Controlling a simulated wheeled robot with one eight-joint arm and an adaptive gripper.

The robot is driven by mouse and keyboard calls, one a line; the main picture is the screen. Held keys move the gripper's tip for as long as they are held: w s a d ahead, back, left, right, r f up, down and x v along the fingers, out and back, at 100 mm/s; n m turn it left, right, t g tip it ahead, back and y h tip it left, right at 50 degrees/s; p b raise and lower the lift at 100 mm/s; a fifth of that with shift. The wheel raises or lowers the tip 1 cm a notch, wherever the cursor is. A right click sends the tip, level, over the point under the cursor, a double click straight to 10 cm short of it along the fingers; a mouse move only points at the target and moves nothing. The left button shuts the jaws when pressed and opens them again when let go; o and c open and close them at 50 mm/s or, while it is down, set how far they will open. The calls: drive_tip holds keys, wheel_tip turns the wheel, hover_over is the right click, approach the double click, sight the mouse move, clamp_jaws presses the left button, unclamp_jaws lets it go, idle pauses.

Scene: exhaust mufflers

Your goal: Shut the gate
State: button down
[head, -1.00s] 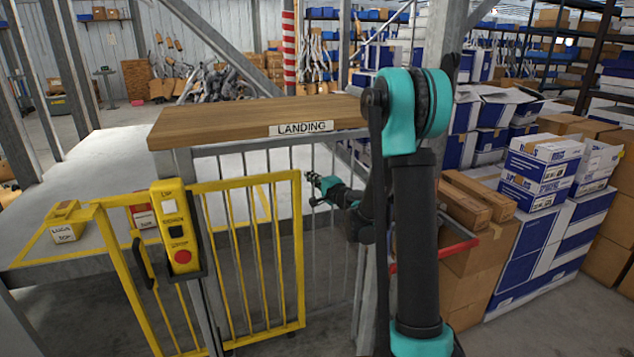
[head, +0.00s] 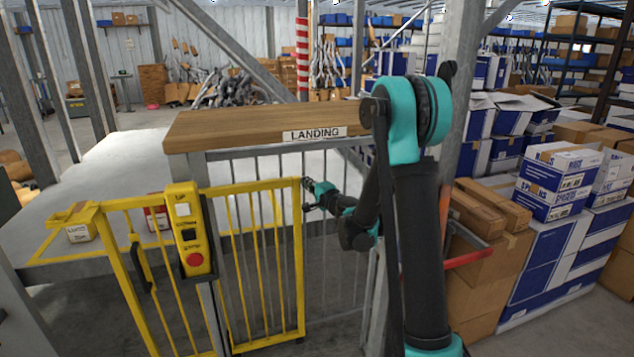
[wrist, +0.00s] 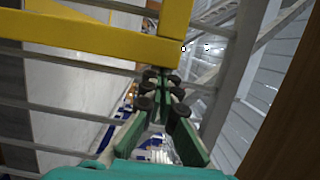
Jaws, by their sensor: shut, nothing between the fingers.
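The yellow barred gate panel (head: 254,187) stands in front of the landing's grey railing in the head view, just right of the control box. Its right upright ends beside my gripper (head: 305,190), which reaches in from the right near the panel's top right corner. In the wrist view, the yellow top bar (wrist: 95,55) and its corner lie just ahead of my gripper (wrist: 161,80). The fingers are together with nothing between them. Whether they touch the yellow upright I cannot tell.
A yellow control box (head: 187,230) with a red button stands left of the panel. Another yellow barred section (head: 122,275) with a dark handle is at its left. A wooden landing top (head: 240,125) is behind. Stacked cartons (head: 545,250) crowd the right side.

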sight(207, 194)
drive_tip(key=s+a, duration=0.3)
drive_tip(key=a, duration=0.7)
drive_tip(key=s+a, duration=0.3)
drive_tip(key=a, duration=0.8)
drive_tip(key=s+a, duration=0.3)
drive_tip(key=a, duration=0.8)
drive_tip(key=shift+s, duration=0.15)
drive_tip(key=shift+a, duration=0.1)
drive_tip(key=shift+r, duration=0.1)
